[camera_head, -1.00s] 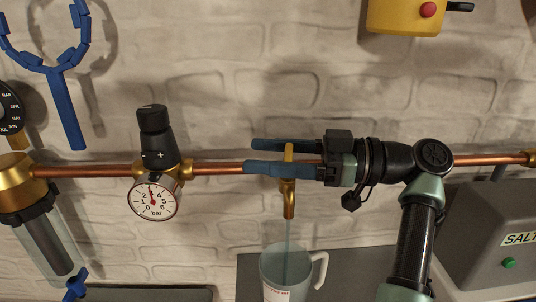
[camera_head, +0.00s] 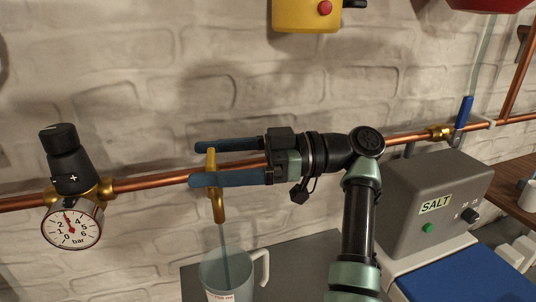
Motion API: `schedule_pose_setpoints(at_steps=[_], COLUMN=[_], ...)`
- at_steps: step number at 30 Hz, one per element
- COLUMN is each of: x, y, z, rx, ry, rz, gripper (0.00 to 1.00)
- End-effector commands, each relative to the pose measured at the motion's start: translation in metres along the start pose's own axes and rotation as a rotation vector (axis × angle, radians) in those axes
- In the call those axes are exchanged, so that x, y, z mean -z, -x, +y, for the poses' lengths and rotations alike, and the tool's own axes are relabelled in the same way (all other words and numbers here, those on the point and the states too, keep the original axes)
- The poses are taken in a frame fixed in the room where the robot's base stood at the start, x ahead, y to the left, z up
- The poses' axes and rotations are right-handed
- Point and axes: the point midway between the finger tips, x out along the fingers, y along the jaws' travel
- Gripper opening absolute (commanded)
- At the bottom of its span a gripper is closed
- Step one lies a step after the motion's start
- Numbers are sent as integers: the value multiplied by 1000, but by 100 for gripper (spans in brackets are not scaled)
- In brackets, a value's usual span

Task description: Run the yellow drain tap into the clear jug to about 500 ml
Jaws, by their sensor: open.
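The yellow drain tap (camera_head: 218,205) hangs from the copper pipe, its handle upright between the fingers of my gripper (camera_head: 206,163). The blue fingers are open, one behind the handle and one in front; I cannot tell whether either touches it. A thin stream of water (camera_head: 223,240) runs from the spout down into the clear jug (camera_head: 213,272). The jug stands below the tap, its white handle on the right. Its lower part and label are cut by the bottom edge, and I cannot read the water level.
A pressure gauge (camera_head: 72,224) with a black knob sits on the copper pipe (camera_head: 150,183) at left. A grey box marked SALT (camera_head: 435,190) stands at right. A blue-handled valve (camera_head: 463,112) is on the pipe beyond it. A yellow box (camera_head: 306,14) with a red button is above.

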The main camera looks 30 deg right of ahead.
Motion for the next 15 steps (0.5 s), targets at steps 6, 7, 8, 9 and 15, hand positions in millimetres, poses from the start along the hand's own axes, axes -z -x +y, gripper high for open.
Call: schedule_pose_setpoints(at_steps=[6, 7, 8, 9, 15], x=[1, 0, 0, 0, 0], y=[55, 60, 66, 74, 91], z=[0, 0, 0, 0, 0], rx=[-4, -3, -3, -4, 2], ry=[-2, -2, -2, -3, 0], rz=[-1, -1, -2, -2, -2], gripper=[98, 98, 98, 98, 98])
